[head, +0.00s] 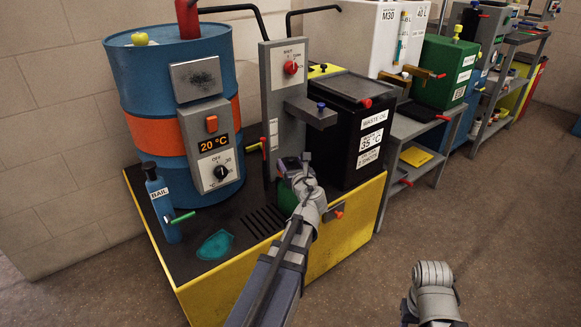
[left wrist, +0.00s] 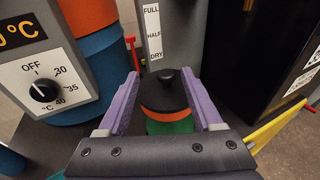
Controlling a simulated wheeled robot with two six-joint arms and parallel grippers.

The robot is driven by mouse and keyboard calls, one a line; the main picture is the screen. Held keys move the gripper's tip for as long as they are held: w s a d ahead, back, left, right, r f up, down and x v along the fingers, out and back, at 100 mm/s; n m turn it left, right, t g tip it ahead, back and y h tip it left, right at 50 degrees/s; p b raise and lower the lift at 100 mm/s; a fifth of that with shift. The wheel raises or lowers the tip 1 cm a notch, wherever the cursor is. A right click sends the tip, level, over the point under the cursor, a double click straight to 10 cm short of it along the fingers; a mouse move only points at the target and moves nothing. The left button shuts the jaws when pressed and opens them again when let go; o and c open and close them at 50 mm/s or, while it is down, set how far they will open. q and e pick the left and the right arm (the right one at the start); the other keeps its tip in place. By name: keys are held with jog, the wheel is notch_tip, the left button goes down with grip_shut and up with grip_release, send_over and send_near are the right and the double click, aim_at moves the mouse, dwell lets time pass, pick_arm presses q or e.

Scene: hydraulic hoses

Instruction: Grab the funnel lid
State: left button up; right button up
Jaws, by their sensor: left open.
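The funnel lid (left wrist: 166,90), dark with a small black knob on top, shows in the left wrist view between the two purple fingers of my left gripper (left wrist: 164,82). An orange band runs under its dark top, and a green funnel body (left wrist: 170,127) is below it. My left gripper (head: 305,166) is open around the lid, with gaps on both sides. In the head view my gripper and wrist hide the lid, and some green shows behind them. My right arm is at the lower right, but its fingers do not show.
A grey post (head: 284,95) with a red knob stands close behind the lid. A blue drum (head: 150,75) is to the left and a black waste oil box (head: 345,115) to the right. A blue bottle (head: 160,205) and a teal patch (head: 215,245) are on the dark platform.

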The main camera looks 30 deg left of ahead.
pick_arm(q)
jog(key=shift+x, duration=0.9)
jog(key=shift+w+a+f+b, duration=0.3)
jog(key=shift+w+a, duration=0.1)
jog(key=shift+w, duration=0.2)
jog(key=shift+w+a+f+b, duration=0.3)
jog(key=shift+w+a, duration=0.1)
jog(key=shift+w, duration=0.25)
jog(key=shift+w+a+f+b, duration=0.3)
jog(key=shift+w+a, duration=0.1)
jog(key=shift+w, duration=0.2)
jog(key=shift+w+a, duration=0.2)
jog(key=shift+s, duration=0.1)
jog(key=shift+c, duration=0.4)
grip_shut()
